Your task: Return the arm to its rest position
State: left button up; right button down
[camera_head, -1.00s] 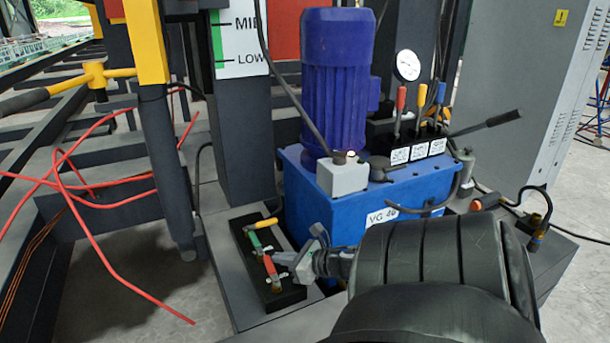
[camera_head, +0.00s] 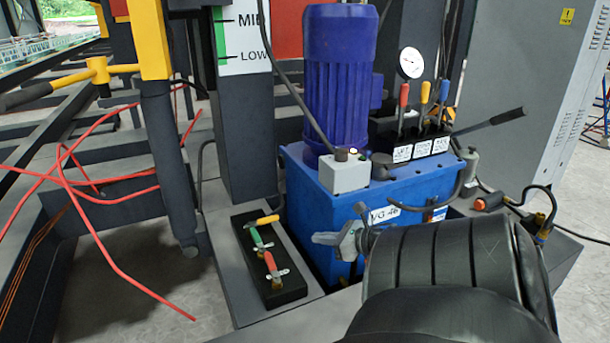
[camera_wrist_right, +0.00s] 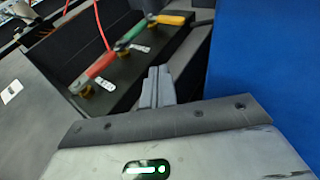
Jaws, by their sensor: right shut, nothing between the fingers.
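My right gripper (camera_head: 328,239) is in front of the blue tank's front face, to the right of the valve block. Its fingers are together with nothing between them. In the right wrist view the closed fingers (camera_wrist_right: 158,84) point toward the valve block, apart from it. My black right forearm (camera_head: 455,275) fills the lower right of the head view. The black valve block (camera_head: 282,295) carries yellow, green and red handles, all in clear sight. My left gripper does not show.
The blue hydraulic tank (camera_head: 310,215) with its motor (camera_head: 338,85) and upright levers (camera_head: 425,98) stands close behind my right gripper. A grey cabinet (camera_head: 530,95) is at the right. Red hoses (camera_head: 125,270) loop at the left. A yellow post (camera_head: 152,45) stands at the upper left.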

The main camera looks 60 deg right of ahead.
jog(key=shift+s+d+r, duration=0.25)
jog(key=shift+s+d, duration=0.25)
jog(key=shift+s+d+r, duration=0.2)
jog(key=shift+s+d, duration=0.25)
jog(key=shift+d, duration=0.05)
